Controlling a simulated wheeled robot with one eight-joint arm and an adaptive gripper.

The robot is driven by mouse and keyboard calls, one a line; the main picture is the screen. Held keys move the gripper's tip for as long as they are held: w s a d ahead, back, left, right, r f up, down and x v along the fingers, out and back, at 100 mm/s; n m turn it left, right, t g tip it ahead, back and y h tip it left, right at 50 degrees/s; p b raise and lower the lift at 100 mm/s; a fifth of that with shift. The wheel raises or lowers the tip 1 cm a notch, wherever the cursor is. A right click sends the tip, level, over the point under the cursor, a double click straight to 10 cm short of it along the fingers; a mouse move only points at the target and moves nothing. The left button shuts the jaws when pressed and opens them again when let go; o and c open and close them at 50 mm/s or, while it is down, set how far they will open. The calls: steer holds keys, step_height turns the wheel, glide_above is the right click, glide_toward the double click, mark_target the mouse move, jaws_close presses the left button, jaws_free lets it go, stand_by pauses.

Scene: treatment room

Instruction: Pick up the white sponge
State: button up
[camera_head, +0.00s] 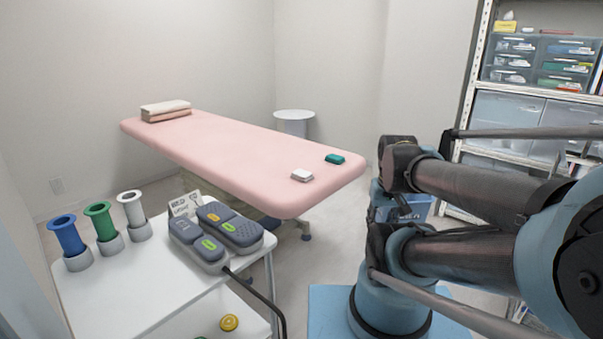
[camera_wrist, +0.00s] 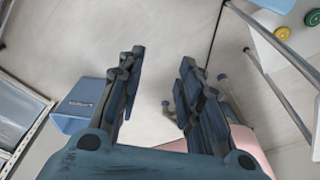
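The white sponge (camera_head: 301,175) lies on the near end of the pink treatment bed (camera_head: 230,150) in the head view, close to the bed's front edge. A green block (camera_head: 334,158) lies behind it to the right, apart from it. A pink corner of the bed (camera_wrist: 252,146) shows beside and partly behind the right finger. The sponge is not seen in the wrist view. My gripper's fingers cannot be clearly made out in the head view.
A white cart (camera_head: 135,295) at the front left bears blue, green and white rolls and grey handheld devices (camera_head: 232,226). A blue box (camera_wrist: 80,108) stands on the floor. Shelving (camera_head: 510,120) is at the right. A round white stool (camera_head: 294,117) stands behind the bed.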

steer(key=shift+w+d, duration=0.25)
steer(key=shift+w, duration=0.25)
steer(key=o, duration=1)
steer(key=shift+w+a+r, duration=0.1)
steer(key=shift+a+r, duration=0.05)
steer(key=shift+r, duration=0.8)
steer(key=shift+c, duration=0.2)
step_height(320, 180, up, 11)
steer(key=n+y, duration=0.3)
steer(key=n, duration=0.7)
glide_above(302, 173)
steer(key=s+d, duration=0.4)
steer(key=d, duration=0.2)
steer(key=shift+t, duration=0.3)
steer(key=x, duration=1.1)
steer(key=a+x, duration=0.1)
steer(key=x, duration=0.5)
steer(key=shift+a, duration=0.1)
